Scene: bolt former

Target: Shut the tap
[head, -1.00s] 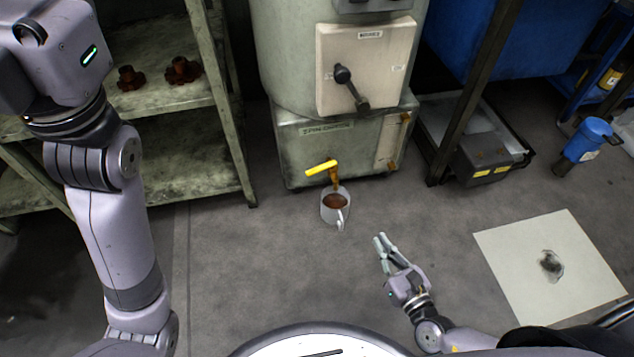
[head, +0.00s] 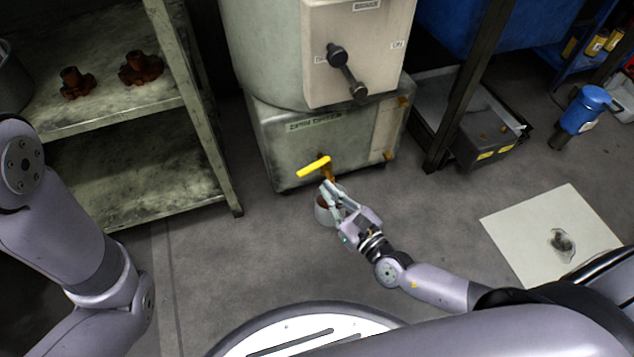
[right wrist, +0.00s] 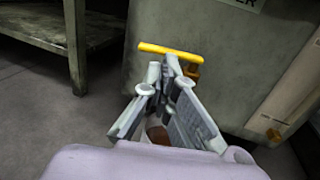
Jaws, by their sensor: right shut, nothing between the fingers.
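The tap is low on the front of the green machine, with a yellow bar handle (head: 314,166) and a brass-coloured body (head: 329,174). The handle points out to the left, and it also shows in the right wrist view (right wrist: 170,52) just beyond my fingertips. My right gripper (head: 328,188) is shut and empty, just below the handle; I cannot tell whether it touches the tap. A pale mug (head: 322,213) with brown contents stands on the floor below the tap, partly hidden by my right gripper. My left arm shows at the left, but its gripper is out of view.
The green machine (head: 275,130) carries a panel with a black lever (head: 345,70). A metal shelf (head: 120,150) with rusty valve parts (head: 140,67) stands left. A stained white sheet (head: 530,225) lies on the floor at right. The floor before the machine is mostly clear.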

